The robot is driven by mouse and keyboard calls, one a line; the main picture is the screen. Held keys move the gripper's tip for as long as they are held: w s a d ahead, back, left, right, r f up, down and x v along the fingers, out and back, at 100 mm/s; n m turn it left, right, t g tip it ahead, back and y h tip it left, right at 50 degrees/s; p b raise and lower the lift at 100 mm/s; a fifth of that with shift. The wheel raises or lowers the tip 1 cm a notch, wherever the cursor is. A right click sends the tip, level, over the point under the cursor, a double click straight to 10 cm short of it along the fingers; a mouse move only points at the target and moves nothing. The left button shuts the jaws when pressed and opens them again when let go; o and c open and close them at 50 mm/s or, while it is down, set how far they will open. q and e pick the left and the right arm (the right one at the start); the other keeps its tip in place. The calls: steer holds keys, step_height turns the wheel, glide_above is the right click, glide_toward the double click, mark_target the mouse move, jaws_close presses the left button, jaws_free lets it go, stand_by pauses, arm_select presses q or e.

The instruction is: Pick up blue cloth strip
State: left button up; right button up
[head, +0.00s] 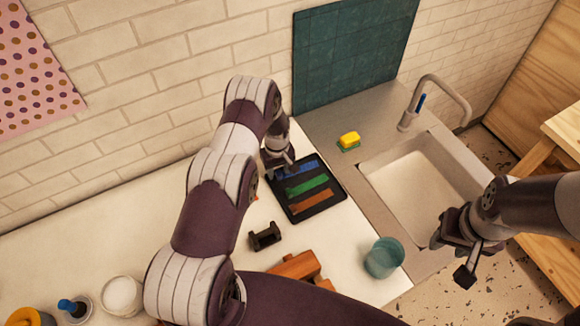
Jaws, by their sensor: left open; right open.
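The blue cloth strip (299,170) lies on a black tray (331,202) on the white counter, at the tray's far end. A green strip (306,186) and an orange-brown strip (311,201) lie below it on the same tray. My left gripper (284,172) is open at the left end of the blue strip and covers part of it. I cannot tell whether its fingers touch the strip. My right gripper (462,262) is open and empty, in front of the sink at the right.
A sink (415,190) with a faucet (440,84) is at the right. A teal cup (384,257), a black holder (265,236) and an orange-brown object (298,267) stand nearer. A white cup (121,295) is at lower left.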

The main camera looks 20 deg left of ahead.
arm_select(q)
steer(key=shift+a+f, duration=0.1)
steer(key=shift+f, duration=0.35)
steer(key=shift+w+f, duration=0.1)
steer(key=shift+w, duration=0.05)
steer(key=shift+c, duration=1.2)
jaws_close()
